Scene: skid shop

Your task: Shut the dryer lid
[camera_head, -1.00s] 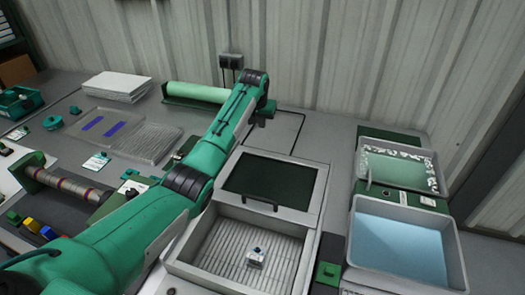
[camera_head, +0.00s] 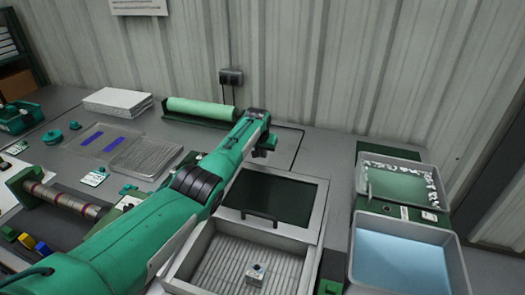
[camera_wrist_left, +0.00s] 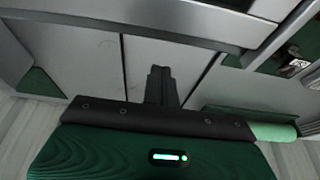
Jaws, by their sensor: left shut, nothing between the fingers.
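The dryer (camera_head: 180,268) is a light grey box with its ribbed inside showing. Its lid (camera_head: 313,211) stands open at the back, with a dark panel and a black handle (camera_head: 260,218) along its near edge. My left gripper (camera_head: 262,151) is behind the lid's upper left corner, apart from the handle. In the left wrist view its fingers (camera_wrist_left: 161,86) are shut and empty, with a grey edge crossing above them. My green left arm hides the dryer's left side. My right gripper is not in view.
A small block (camera_head: 257,273) sits inside the dryer. A tray of blue liquid (camera_head: 402,262) and another tray (camera_head: 395,185) stand at the right. A green roll (camera_head: 199,108) lies behind the arm. The corrugated wall is close behind the table.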

